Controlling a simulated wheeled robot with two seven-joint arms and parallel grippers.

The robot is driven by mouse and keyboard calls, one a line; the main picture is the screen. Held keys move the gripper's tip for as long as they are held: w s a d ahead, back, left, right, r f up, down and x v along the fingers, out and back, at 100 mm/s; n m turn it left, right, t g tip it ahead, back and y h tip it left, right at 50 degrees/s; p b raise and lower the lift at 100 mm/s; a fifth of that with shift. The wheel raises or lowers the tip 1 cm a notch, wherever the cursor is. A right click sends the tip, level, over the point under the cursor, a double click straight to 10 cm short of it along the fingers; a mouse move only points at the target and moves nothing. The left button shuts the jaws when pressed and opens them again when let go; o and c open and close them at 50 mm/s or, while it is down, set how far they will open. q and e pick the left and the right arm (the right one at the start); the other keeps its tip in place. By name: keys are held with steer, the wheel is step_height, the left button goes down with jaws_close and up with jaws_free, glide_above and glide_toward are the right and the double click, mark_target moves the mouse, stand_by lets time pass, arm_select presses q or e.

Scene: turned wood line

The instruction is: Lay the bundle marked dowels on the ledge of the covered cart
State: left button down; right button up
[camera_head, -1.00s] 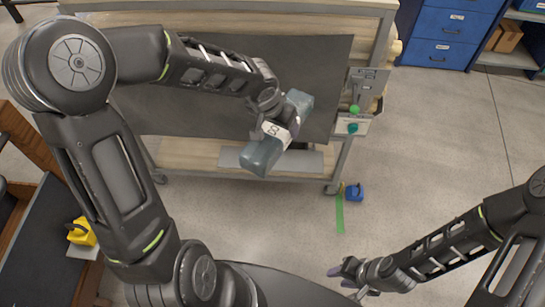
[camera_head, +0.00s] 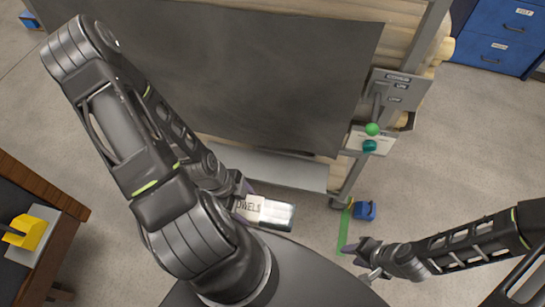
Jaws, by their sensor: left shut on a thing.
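The bundle marked dowels (camera_head: 277,214) is a grey-blue wrapped block with a white label. My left gripper (camera_head: 246,208) is shut on it, low in front of the covered cart. The bundle lies nearly level across the picture, and my gripper hides its left end. The covered cart has a dark sheet (camera_head: 230,75) over its front. A pale grey ledge (camera_head: 285,172) runs below the sheet, just beyond the bundle in the picture; I cannot tell their height difference. My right gripper (camera_head: 358,262) is empty, with fingers apart, over the floor at lower right.
A lever panel (camera_head: 393,95) with a green knob (camera_head: 372,129) is on the cart's right end. A blue block (camera_head: 365,210) and green floor tape (camera_head: 345,232) lie near its wheel. A yellow object (camera_head: 27,231) is at left. Blue drawers (camera_head: 497,40) stand at back right.

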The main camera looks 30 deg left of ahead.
arm_select(q)
steer(key=shift+s, duration=0.1)
steer(key=shift+w+a+f+b, duration=0.15)
steer(key=shift+w+f+b, duration=0.15)
steer(key=shift+b, duration=0.15)
steer(key=w+a+b, duration=0.2)
steer(key=w+b, duration=0.1)
steer(key=w, duration=0.3)
steer(key=w+a+f+b, duration=0.1)
steer(key=w+a+b, duration=0.1)
steer(key=w+b, duration=0.2)
steer(key=w+a+b, duration=0.2)
steer(key=w+b, duration=0.2)
steer(key=w, duration=0.4)
steer(key=shift+f, duration=0.3)
steer(key=shift+a+f, duration=0.1)
steer(key=shift+f, duration=0.4)
